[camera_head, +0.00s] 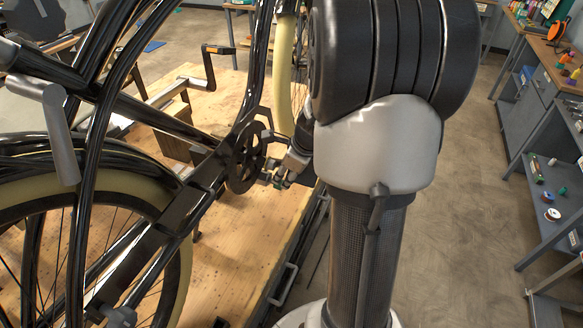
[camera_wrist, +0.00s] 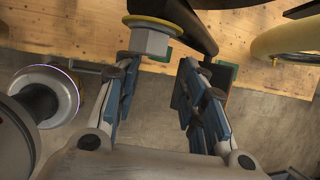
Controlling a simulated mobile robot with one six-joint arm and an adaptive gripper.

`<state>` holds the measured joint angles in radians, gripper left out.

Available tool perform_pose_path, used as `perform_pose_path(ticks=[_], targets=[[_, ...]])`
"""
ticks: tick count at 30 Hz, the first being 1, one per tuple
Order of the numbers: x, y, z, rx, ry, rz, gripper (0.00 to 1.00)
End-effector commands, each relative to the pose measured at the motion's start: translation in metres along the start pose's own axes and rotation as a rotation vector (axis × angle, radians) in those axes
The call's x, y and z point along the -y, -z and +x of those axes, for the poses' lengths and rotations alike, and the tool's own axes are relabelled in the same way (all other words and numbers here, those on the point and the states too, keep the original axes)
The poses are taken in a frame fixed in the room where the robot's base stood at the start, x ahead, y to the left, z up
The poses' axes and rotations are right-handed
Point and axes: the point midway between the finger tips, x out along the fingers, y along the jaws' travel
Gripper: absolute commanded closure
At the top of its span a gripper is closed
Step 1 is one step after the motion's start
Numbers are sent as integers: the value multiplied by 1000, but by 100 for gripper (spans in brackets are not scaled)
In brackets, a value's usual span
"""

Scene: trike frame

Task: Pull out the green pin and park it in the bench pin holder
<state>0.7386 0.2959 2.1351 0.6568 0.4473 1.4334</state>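In the head view my gripper (camera_head: 277,181) is beside the dark crank disc (camera_head: 243,160) of the trike frame, partly hidden by my arm. In the wrist view a grey hex-shaped piece with a yellow ring (camera_wrist: 150,38) is at the left fingertip; I cannot tell if they touch. Small green pieces show behind the left fingertip (camera_wrist: 161,56) and right finger (camera_wrist: 225,76). I cannot tell whether either is the green pin. I cannot make out the pin holder.
The black trike frame (camera_head: 150,115) with its cream-tyred wheel (camera_head: 125,182) stands over a wooden bench (camera_head: 235,240). A metal handle (camera_head: 284,284) sticks out at the bench side. A grey shelf unit (camera_head: 540,205) with spools stands at the right. The floor (camera_head: 455,220) between is clear.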

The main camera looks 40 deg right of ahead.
Motion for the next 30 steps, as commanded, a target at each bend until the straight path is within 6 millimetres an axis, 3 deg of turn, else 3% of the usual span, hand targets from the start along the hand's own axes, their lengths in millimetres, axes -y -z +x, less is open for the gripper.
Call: perform_pose_path(ticks=[1, 6, 12, 24, 30], targets=[[-2, 2, 15, -1, -3, 0, 62], [-1, 1, 45, -1, -1, -1, 62], [0, 1, 66, -1, -1, -1, 62], [0, 0, 71, 0, 1, 0, 62], [0, 0, 71, 0, 1, 0, 75]])
